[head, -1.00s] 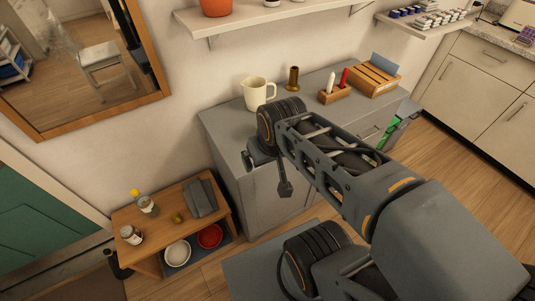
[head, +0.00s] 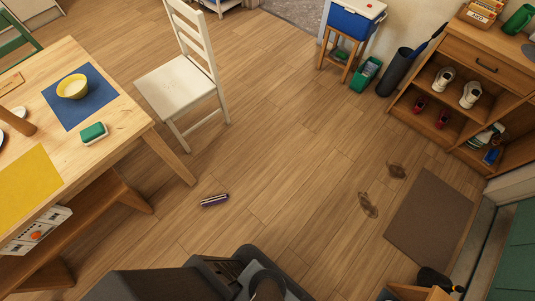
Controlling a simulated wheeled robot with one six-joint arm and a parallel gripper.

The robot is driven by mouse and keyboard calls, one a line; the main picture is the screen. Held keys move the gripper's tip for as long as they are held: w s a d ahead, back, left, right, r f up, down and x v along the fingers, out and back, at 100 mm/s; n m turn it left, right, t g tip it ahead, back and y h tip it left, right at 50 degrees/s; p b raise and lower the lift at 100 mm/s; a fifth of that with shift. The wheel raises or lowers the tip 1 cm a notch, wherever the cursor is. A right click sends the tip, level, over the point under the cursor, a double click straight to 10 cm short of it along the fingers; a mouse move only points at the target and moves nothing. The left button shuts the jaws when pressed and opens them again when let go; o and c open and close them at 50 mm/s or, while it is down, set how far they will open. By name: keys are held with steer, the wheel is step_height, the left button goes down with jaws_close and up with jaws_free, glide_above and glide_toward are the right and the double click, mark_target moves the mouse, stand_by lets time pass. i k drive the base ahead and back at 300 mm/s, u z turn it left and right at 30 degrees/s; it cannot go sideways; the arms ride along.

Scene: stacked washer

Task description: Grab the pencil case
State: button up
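A small dark purple case with a pale stripe (head: 214,200) lies on the wooden floor, left of the middle of the head view. It looks like the pencil case, though it is small in the picture. Nothing touches it, and open floor surrounds it. Dark grey parts of my own body fill the bottom edge below it. My gripper cannot be made out in this view.
A wooden table (head: 135,118) and a white chair (head: 178,85) stand to the left and upper left of the case. Brown sandals (head: 368,205) and a brown mat (head: 428,220) lie right. A shoe shelf (head: 460,65) stands upper right. The middle floor is clear.

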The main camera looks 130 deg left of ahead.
mark_target(220, 198)
steer(key=u, duration=3.7)
steer(key=i, duration=1.1)
steer(key=u, duration=2.05)
